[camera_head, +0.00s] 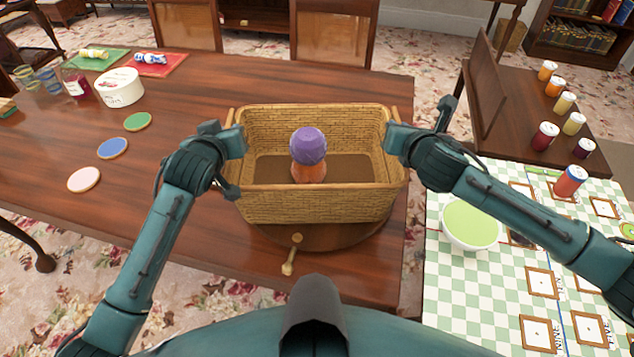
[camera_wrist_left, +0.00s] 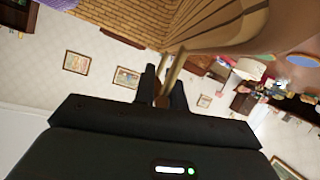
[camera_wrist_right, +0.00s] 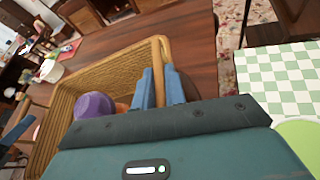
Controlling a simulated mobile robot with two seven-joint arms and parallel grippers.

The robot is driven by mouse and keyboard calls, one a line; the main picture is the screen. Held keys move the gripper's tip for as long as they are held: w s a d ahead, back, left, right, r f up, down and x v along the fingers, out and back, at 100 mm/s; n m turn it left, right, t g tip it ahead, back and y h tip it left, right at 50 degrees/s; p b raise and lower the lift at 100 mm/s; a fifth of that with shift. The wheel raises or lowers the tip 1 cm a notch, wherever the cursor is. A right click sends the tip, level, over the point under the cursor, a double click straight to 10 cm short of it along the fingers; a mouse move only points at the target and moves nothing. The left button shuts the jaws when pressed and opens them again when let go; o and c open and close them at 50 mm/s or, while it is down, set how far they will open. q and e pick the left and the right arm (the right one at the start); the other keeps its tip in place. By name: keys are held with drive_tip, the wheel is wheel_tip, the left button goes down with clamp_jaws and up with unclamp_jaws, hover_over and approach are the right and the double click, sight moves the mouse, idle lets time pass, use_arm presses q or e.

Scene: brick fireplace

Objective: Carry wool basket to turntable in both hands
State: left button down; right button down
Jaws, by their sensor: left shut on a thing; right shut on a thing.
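The wicker wool basket (camera_head: 315,207) is upright over the round wooden turntable (camera_head: 350,238), whose front rim shows below it. I cannot tell whether the basket touches the turntable. A purple wool ball (camera_head: 308,145) sits on an orange one (camera_head: 309,173) inside. My left gripper (camera_head: 238,142) is shut on the basket's left end; its fingers also show in the left wrist view (camera_wrist_left: 166,90). My right gripper (camera_head: 392,138) is shut on the right end, and its fingers straddle the rim in the right wrist view (camera_wrist_right: 160,88). The basket hides most of the turntable.
A small wooden peg (camera_head: 292,254) lies before the turntable. Coloured coasters (camera_head: 112,148), a white round box (camera_head: 119,87) and a glass jar (camera_head: 77,84) stand left. A checked cloth (camera_head: 455,290) with a green bowl (camera_head: 470,224) lies right.

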use_arm(q)
drive_tip(key=c, duration=1.5)
unclamp_jaws()
drive_tip(key=shift+f, duration=0.15)
use_arm(e)
drive_tip(key=c, duration=1.5)
unclamp_jaws()
drive_tip(key=shift+f, duration=0.15)
use_arm(q)
drive_tip(key=shift+o, duration=0.2)
use_arm(e)
drive_tip(key=shift+o, duration=0.2)
use_arm(q)
drive_tip(key=v, duration=1.2)
use_arm(e)
drive_tip(key=v, duration=1.2)
